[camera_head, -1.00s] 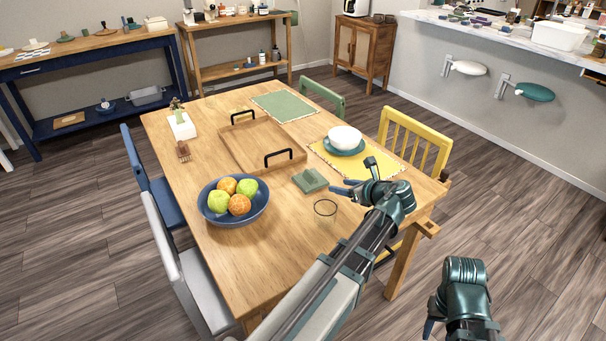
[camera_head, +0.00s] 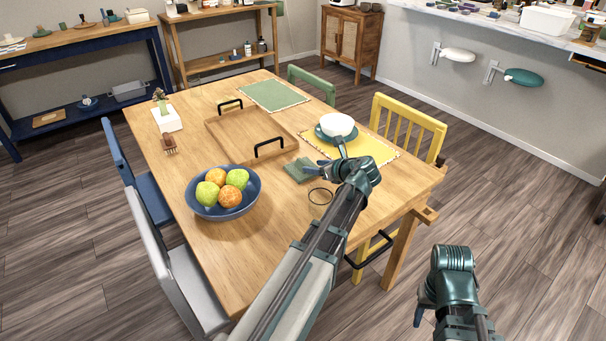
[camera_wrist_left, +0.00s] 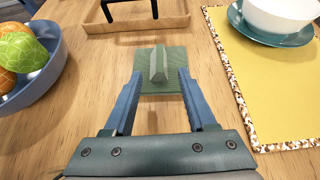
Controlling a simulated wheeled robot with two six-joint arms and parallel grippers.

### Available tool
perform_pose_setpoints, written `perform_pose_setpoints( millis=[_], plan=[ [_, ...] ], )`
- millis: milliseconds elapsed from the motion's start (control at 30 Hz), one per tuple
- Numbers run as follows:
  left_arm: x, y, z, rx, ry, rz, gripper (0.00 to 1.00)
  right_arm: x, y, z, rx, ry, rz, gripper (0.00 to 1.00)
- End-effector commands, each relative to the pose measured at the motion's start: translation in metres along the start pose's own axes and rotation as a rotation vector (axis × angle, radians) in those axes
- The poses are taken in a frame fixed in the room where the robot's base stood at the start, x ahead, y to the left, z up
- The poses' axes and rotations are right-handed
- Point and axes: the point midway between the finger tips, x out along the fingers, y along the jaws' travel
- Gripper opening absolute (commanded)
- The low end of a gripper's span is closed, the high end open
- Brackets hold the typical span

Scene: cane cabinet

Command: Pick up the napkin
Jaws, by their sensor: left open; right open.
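The green folded napkin (camera_head: 301,169) lies on the wooden table between the tray and the black ring-shaped outline. In the left wrist view the napkin (camera_wrist_left: 172,58) is a flat square with a raised fold in its middle. My left gripper (camera_head: 329,160) is open just to the right of the napkin in the head view. In the wrist view its two blue fingers (camera_wrist_left: 161,78) point toward the napkin, one on each side of its near part, with nothing held. My right gripper (camera_head: 422,310) is low at the right, over the floor and away from the table.
A blue fruit bowl (camera_head: 214,211) stands left of the left arm. A wooden tray (camera_head: 226,148) with black handles lies behind the napkin. A yellow placemat (camera_head: 372,149) with a white bowl (camera_head: 338,123) on a teal plate lies to the right. The black ring (camera_head: 320,204) is close by.

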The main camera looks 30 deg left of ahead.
Motion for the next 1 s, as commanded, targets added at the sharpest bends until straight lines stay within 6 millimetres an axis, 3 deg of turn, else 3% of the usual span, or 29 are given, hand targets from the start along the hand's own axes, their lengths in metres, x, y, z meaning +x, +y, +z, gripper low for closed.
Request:
perform_pose_setpoints(
  millis=[367,700,933,1000],
  plan=[
    [0.013,0.000,0.001,-0.001,0.000,0.002,0.57,0.005,-0.001,0.000,0.000,0.000,0.000,0.50],
    [0.057,0.000,0.003,-0.002,-0.001,0.002,0.57,0.024,-0.002,-0.001,0.000,0.000,0.000,0.50],
    [0.057,0.001,0.005,-0.001,-0.001,0.000,0.57,0.023,-0.002,-0.001,0.000,0.000,0.000,0.50],
    [0.057,0.001,0.005,-0.001,-0.001,0.000,0.44,0.023,-0.002,-0.001,0.000,0.000,0.000,0.50]
  ],
)
